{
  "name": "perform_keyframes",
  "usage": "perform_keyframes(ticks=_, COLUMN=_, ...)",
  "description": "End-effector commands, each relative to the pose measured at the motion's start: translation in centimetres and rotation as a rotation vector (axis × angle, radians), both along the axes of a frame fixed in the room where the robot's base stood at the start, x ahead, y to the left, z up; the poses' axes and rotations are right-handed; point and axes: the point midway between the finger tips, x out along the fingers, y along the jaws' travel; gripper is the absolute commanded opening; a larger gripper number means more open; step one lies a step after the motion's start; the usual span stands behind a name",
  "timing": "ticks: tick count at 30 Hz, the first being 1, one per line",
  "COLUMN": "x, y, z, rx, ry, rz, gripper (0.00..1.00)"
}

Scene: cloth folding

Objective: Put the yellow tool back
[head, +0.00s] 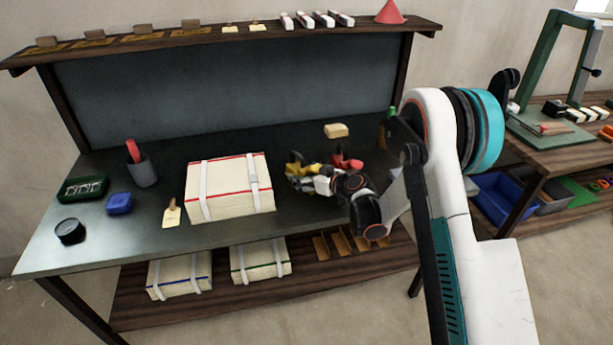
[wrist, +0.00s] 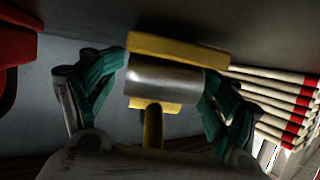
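The yellow tool (wrist: 152,112) has a yellow block end, a grey metal cylinder and a yellow handle running back towards my gripper. It fills the space between the teal fingers of my gripper (wrist: 165,85) in the wrist view, with a finger against each side. In the head view my gripper (head: 312,178) is low over the workbench, right of the strapped bundle, and yellow parts of the tool (head: 296,168) show at its tip. My gripper looks shut on the tool. Whether the tool touches the bench is hard to tell.
The strapped bundle with red bands (head: 230,190) stands close left on the workbench (head: 120,235). A red object (head: 346,161) lies just behind my gripper. A grey cup (head: 143,172) holds a red-handled item. A small tan block (head: 336,131) lies farther back. A shelf (head: 215,39) runs above.

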Motion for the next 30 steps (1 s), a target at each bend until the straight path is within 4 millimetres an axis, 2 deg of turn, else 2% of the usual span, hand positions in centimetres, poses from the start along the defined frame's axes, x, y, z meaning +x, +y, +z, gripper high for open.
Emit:
perform_keyframes(ticks=1, x=-0.4, y=0.0, z=-0.7, rx=0.000, ry=0.008, rz=0.004, gripper=0.96)
perform_keyframes(ticks=13, x=-0.4, y=0.0, z=-0.9, rx=0.001, ry=0.011, rz=0.004, gripper=0.96)
perform_keyframes(ticks=20, x=-0.4, y=0.0, z=0.6, rx=0.000, ry=0.010, rz=0.004, gripper=0.96)
perform_keyframes(ticks=30, x=-5.2, y=-4.6, z=3.7, rx=0.001, ry=0.007, rz=0.000, gripper=0.96)
